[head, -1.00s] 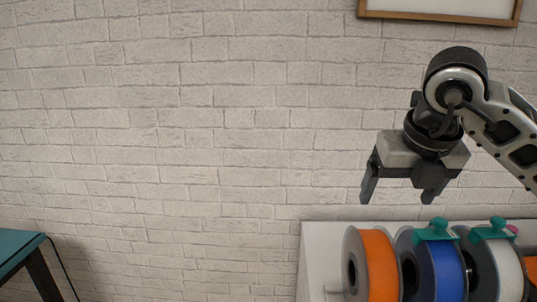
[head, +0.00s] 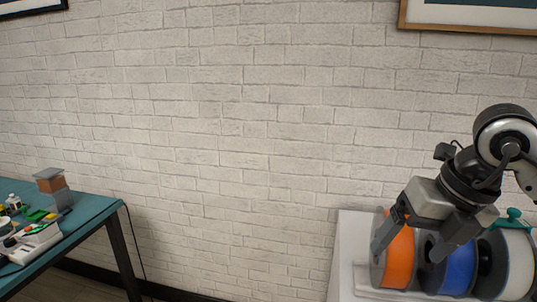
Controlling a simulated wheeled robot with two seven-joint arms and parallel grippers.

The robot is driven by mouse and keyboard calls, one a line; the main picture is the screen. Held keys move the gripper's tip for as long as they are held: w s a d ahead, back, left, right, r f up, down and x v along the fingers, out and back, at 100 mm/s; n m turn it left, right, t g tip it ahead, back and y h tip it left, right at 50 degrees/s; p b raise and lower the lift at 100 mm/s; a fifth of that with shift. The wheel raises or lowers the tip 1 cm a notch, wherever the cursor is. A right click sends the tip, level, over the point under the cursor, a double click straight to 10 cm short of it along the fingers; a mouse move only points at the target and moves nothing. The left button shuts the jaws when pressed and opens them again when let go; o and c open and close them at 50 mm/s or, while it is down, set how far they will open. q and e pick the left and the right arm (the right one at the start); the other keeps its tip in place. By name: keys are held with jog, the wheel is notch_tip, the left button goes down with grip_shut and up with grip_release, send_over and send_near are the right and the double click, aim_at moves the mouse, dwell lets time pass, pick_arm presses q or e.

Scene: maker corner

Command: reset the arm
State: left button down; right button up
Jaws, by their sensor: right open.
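My right gripper (head: 407,254) comes in from the right side of the head view. Its jaws are open and point down and to the left, with nothing seen between them but the spools behind. It overlaps the orange spool (head: 401,262) and the blue spool (head: 460,270) in the picture; I cannot tell whether it touches them. My left gripper is not in view.
A brick wall (head: 230,130) stands behind.

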jog(key=s+a+g+y, duration=0.2)
jog(key=s+a+y, duration=0.2)
jog(key=a+y, duration=0.5)
jog(key=s+a+g+y, duration=0.35)
jog(key=a+y, duration=0.35)
jog(key=a, duration=0.3)
jog(key=w+d+f+m+t+h, duration=0.1)
jog(key=w+d+f+m+t, duration=0.15)
jog(key=m+t, duration=0.65)
jog(key=w+d+f+m+t, duration=0.2)
jog(key=w+m+t, duration=0.1)
jog(key=m+t, duration=0.6)
jog(key=d+f+m+t+h, duration=0.2)
jog(key=d+f+m+h, duration=0.3)
jog(key=f+m+h, duration=0.6)
jog(key=s+d+f+m+g+h, duration=0.1)
jog(key=s+f+m+g, duration=0.1)
jog(key=s+f, duration=0.3)
jog(key=s+d+f+m+g+h, duration=0.1)
jog(key=s+f+g, duration=0.4)
jog(key=f, duration=0.8)
jog(key=shift+s+d+f+m+h, duration=0.25)
jog(key=shift+s+d+m+h, duration=0.1)
jog(key=shift+s+m+h, duration=0.35)
